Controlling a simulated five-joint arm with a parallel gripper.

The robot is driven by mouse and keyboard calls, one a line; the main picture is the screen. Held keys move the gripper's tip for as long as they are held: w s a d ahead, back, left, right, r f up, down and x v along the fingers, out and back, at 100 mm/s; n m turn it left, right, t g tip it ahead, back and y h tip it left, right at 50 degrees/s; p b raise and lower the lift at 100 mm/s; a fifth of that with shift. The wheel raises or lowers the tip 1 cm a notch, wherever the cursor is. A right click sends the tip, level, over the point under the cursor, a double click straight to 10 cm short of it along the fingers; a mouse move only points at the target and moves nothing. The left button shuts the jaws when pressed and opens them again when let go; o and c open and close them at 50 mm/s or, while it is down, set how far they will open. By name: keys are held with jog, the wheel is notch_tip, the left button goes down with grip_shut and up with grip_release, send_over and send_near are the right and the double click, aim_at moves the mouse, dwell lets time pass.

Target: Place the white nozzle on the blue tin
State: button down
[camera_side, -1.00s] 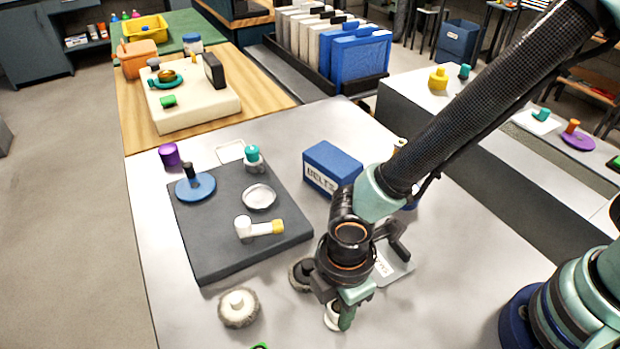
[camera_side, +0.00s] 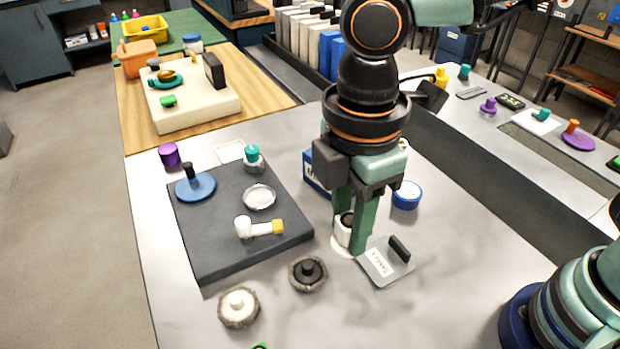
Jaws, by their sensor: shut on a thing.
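The white nozzle (camera_side: 342,231) is a small white piece with a dark top and a wider pale foot. My gripper (camera_side: 352,240) is shut on it, with the green fingers around its upper part. I cannot tell whether its foot touches the table or hangs just above it. The blue tin (camera_side: 406,196) is a low round tin with a pale top. It stands on the table to the right of my gripper and a little farther back, apart from the nozzle. Its top looks empty.
A grey plate with a black handle (camera_side: 389,264) lies right beside the nozzle. A blue box (camera_side: 316,178) is partly hidden behind my gripper. Two round brushes, dark-knobbed (camera_side: 308,273) and white-knobbed (camera_side: 238,308), stand in front. A dark mat (camera_side: 225,255) with several parts lies left.

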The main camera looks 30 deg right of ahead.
jog(key=w+d+r+m, duration=0.2)
jog(key=w+d+m, duration=0.75)
jog(key=d, duration=0.25)
jog(key=r+m, duration=0.1)
jog(key=m, duration=0.7)
send_over(408, 190)
notch_tip(408, 190, down, 20)
jog(key=shift+r, duration=0.2)
jog(key=shift+f, duration=0.1)
jog(key=c, duration=0.6)
grip_release()
notch_tip(408, 190, up, 12)
jog(key=s+r+t, duration=0.2)
jog(key=s+r, duration=0.2)
jog(key=s+r+t, duration=0.3)
jog(key=s+r, duration=0.1)
jog(key=shift+s+r+t, duration=0.25)
jog(key=shift+r+t, duration=0.05)
jog(key=shift+r, duration=0.1)
